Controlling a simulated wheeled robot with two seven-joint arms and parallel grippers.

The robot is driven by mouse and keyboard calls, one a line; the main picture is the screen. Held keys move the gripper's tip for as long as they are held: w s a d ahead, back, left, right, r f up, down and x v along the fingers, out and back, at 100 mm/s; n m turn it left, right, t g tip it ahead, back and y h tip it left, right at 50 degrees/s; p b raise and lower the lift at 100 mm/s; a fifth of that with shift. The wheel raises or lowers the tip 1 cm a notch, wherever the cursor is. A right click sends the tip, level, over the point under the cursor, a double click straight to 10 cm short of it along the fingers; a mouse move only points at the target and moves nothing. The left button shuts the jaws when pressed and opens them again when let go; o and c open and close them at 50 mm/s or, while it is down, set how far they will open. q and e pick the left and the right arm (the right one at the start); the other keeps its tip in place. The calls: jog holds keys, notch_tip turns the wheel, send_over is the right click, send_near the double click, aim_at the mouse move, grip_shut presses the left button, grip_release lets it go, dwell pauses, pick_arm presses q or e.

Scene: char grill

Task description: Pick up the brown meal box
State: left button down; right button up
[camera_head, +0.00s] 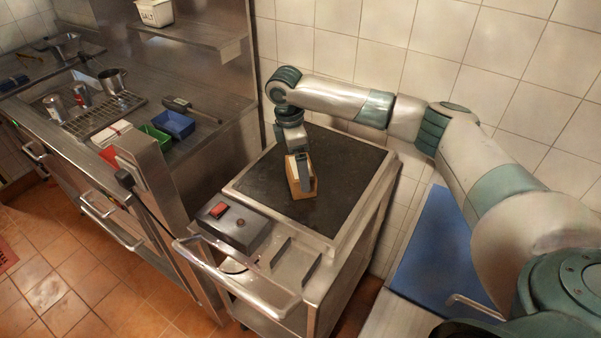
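The brown meal box (312,186) is a small box on the dark top of the steel cart, near its middle. My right arm comes in from the right, and its gripper (301,178) points down at the box. One grey finger lies across the near face of the box. The other finger is hidden, so I cannot tell whether the gripper is closed on the box. The box appears to rest on the dark surface. My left gripper is not in view.
The steel cart (343,235) has a control box with a red switch (218,210) at its front left. A tiled wall stands behind. A steel counter on the left holds a blue bin (174,124), a green bin (154,137) and cans. A blue surface (436,250) lies at the right.

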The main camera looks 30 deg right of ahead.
jog(key=shift+s+d+f+p, duration=0.1)
jog(key=shift+d+f+p, duration=0.1)
jog(key=shift+f, duration=0.3)
jog(key=shift+d+f+p, duration=0.1)
jog(key=shift+f+p, duration=0.05)
jog(key=shift+f, duration=0.8)
jog(key=c, duration=1.2)
jog(key=shift+o, duration=0.2)
jog(key=shift+r, duration=0.2)
jog(key=shift+r, duration=0.2)
notch_tip(320, 180, up, 3)
jog(key=shift+r+b, duration=0.15)
jog(key=shift+b, duration=1)
jog(key=s+d+r+b, duration=0.3)
jog(key=s+d+r, duration=0.3)
jog(key=s, duration=0.3)
jog(key=shift+s+d+r, duration=0.15)
jog(key=shift+s+r, duration=0.25)
jog(key=shift+r, duration=0.1)
